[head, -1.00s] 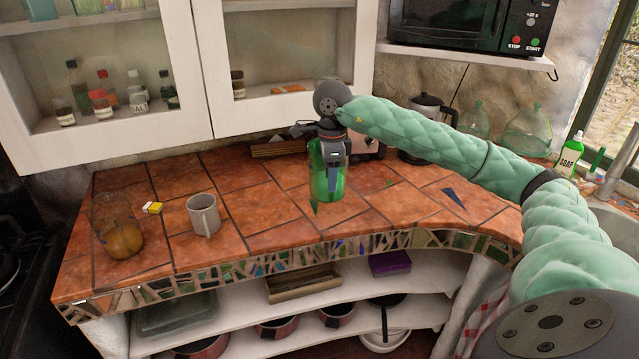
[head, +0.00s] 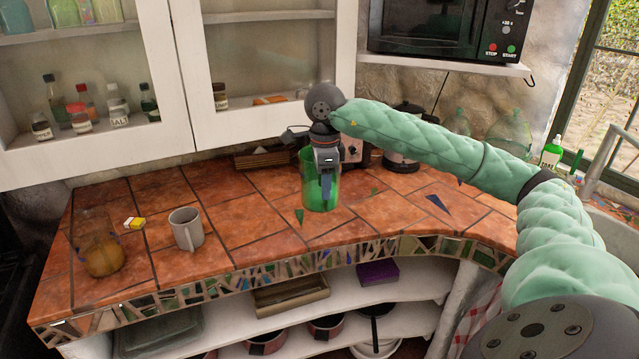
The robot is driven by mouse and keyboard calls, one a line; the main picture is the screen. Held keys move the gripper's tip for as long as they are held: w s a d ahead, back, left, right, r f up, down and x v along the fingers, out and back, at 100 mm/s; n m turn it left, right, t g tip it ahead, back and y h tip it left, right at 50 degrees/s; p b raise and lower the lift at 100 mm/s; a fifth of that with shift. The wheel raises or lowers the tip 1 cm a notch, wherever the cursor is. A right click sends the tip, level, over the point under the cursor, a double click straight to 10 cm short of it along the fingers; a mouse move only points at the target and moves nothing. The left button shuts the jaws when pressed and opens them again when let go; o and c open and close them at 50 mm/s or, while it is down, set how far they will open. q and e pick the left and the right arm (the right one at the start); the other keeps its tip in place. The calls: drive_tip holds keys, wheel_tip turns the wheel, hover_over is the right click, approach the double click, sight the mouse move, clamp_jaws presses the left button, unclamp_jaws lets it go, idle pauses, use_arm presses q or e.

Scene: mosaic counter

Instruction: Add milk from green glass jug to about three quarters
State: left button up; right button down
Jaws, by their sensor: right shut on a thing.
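The green glass jug (head: 318,190) is upright over the middle of the tiled counter. My right gripper (head: 327,180) is shut on it, with the fingers in front of its side. I cannot tell whether the jug's base touches the tiles. The milk inside cannot be made out through the green glass. A grey-white mug (head: 186,230) stands upright to the left, apart from the jug, and its inside is mostly hidden. A clear glass with amber-brown contents (head: 101,252) stands at the far left. My left gripper is out of view.
Behind the jug are a wooden tray (head: 262,158), a toaster (head: 352,149) and a dark kettle (head: 403,152). Flat coloured shards (head: 437,202) lie to the right. The tiles between mug and jug are clear.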

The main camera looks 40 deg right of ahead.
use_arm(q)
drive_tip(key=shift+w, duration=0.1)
